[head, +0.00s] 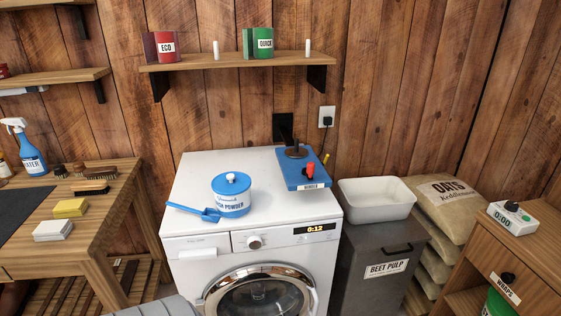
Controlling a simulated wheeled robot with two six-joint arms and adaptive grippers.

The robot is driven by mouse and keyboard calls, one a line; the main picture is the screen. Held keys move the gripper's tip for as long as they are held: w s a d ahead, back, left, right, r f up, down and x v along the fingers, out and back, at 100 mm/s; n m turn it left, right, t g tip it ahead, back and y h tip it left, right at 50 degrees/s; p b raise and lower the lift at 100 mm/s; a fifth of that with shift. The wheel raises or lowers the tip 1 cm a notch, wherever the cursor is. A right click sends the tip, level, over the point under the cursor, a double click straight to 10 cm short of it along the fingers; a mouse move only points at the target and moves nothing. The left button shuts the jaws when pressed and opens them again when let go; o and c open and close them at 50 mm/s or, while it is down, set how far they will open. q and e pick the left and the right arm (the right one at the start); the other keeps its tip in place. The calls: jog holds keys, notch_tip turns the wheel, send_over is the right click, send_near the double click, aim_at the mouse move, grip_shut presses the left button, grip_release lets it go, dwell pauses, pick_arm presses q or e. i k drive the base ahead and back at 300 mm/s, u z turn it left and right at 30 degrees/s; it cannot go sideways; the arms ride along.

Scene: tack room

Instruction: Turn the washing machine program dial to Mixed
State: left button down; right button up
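The white washing machine (190,275) stands in the middle of the head view, with its round door (262,298) cut off by the bottom edge. The program dial (254,242) is a small round silver knob on the front panel, left of the display (315,229), which reads 0:12. The program names around the dial are too small to read, so I cannot tell its setting. Neither of my grippers is in view.
A grey bin (366,250) stands close on the right, a wooden bench (95,240) on the left. The dial's front looks unobstructed.

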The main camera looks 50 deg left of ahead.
aim_at(254, 243)
jog(key=z, duration=1.85)
jog(key=k, duration=2.35)
jog(key=u, duration=2.2)
jog(key=i, duration=0.5)
jog(key=u, duration=3.1)
